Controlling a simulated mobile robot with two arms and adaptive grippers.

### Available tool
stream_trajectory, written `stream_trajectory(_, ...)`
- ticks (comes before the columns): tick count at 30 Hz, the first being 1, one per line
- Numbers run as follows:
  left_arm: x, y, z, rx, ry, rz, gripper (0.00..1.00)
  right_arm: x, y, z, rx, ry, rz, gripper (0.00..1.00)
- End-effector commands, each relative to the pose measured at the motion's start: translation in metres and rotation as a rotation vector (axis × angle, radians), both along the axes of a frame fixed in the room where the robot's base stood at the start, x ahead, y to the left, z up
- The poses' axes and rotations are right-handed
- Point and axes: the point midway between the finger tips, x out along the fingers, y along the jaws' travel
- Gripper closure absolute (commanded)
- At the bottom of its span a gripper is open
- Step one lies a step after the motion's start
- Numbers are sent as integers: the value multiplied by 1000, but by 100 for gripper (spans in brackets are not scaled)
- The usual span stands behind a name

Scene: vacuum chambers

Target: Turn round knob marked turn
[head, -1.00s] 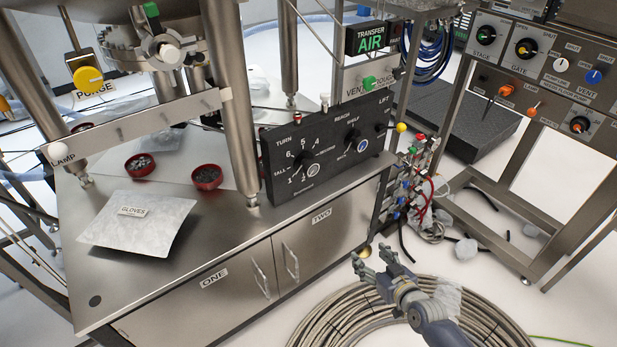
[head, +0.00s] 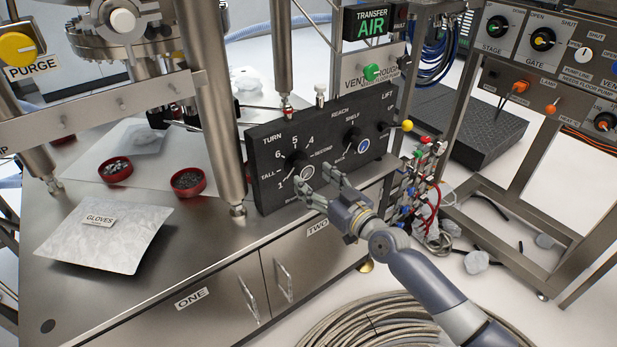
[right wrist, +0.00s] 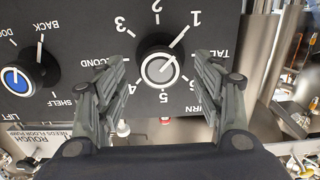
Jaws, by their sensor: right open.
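The round knob under the word TURN (head: 297,160) is black with a silver-grey face and sits on the black control panel (head: 272,197). In the right wrist view the knob (right wrist: 160,68) is near the middle, and its white pointer line points towards the 1. My right gripper (head: 316,181) is open and empty in front of the panel, just below and right of the knob in the head view. In the right wrist view its two fingers stand on either side of the knob, apart from it as far as I can tell. My left gripper is not in view.
A second knob with a blue face (head: 363,146) sits right of the TURN knob. A yellow-tipped lever (head: 407,125) is at the panel's right end. A steel post (head: 222,130) stands left of the panel. Red bowls (head: 188,181) and a GLOVES packet (head: 100,235) lie on the bench.

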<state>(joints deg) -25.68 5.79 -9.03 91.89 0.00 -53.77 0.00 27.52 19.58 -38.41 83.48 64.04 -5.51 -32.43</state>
Motion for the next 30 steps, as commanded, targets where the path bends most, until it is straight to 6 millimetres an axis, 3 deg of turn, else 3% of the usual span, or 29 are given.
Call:
stream_trajectory(6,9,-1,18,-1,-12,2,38,20,15,-1,1,-1,0,38)
stream_trajectory(19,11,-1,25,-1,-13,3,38,26,19,0,-1,-1,0,38)
stream_trajectory(25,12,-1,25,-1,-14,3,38,26,19,0,-1,-1,0,81)
stream_trajectory(30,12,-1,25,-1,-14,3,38,25,19,-1,0,0,0,82)
